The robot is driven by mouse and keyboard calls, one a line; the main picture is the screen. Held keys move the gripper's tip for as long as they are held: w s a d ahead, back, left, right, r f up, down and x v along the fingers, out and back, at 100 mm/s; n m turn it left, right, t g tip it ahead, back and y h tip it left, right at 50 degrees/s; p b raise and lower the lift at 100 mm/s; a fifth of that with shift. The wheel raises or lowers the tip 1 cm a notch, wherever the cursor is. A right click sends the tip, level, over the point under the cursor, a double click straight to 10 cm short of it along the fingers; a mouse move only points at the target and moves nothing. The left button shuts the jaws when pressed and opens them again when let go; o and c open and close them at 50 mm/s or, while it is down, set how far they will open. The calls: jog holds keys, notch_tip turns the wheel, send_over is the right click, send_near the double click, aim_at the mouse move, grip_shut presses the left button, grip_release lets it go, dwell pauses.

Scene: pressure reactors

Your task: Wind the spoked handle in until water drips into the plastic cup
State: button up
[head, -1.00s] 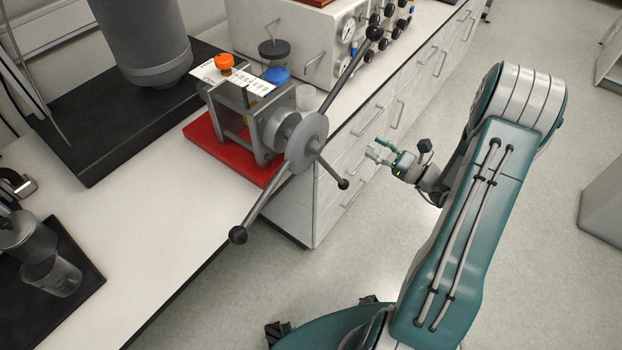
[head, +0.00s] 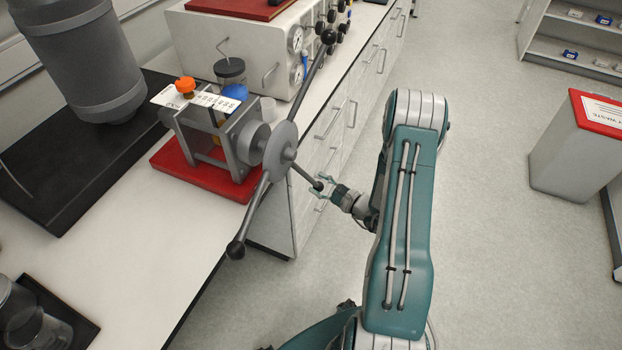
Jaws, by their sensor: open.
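The spoked handle (head: 283,146) is a grey hub on the right side of a metal press. Its black-knobbed spokes point up-right, down-left and to the lower right. The press (head: 222,140) stands on a red base (head: 181,172) on the bench. A whitish plastic cup (head: 268,109) shows partly behind the hub; its inside and any water cannot be made out. My gripper (head: 322,188) is open, its fingertips at the knob of the lower-right spoke. They seem to lie either side of it; whether they touch cannot be told.
A grey vessel (head: 85,60) is at the left. The bench front has drawers close to my gripper. Floor to the right is open up to a red-topped bin (head: 575,145).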

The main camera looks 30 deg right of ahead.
aim_at(312, 180)
jog(key=w+a, duration=0.2)
jog(key=shift+w+a, duration=0.15)
jog(key=shift+w, duration=0.2)
jog(key=shift+d, duration=0.55)
jog(key=shift+c, duration=1.3)
jog(key=c, duration=0.5)
grip_shut()
jog(key=s+a+f+m, duration=0.1)
jog(key=s+a+m, duration=0.2)
jog(key=s+a, duration=0.1)
jog(key=shift+a+f+m+g, duration=0.25)
jog(key=shift+a+m+g, duration=0.15)
jog(key=shift+a, duration=0.5)
jog(key=o, duration=0.8)
grip_release()
jog(key=shift+w, duration=0.1)
jog(key=shift+c, duration=0.2)
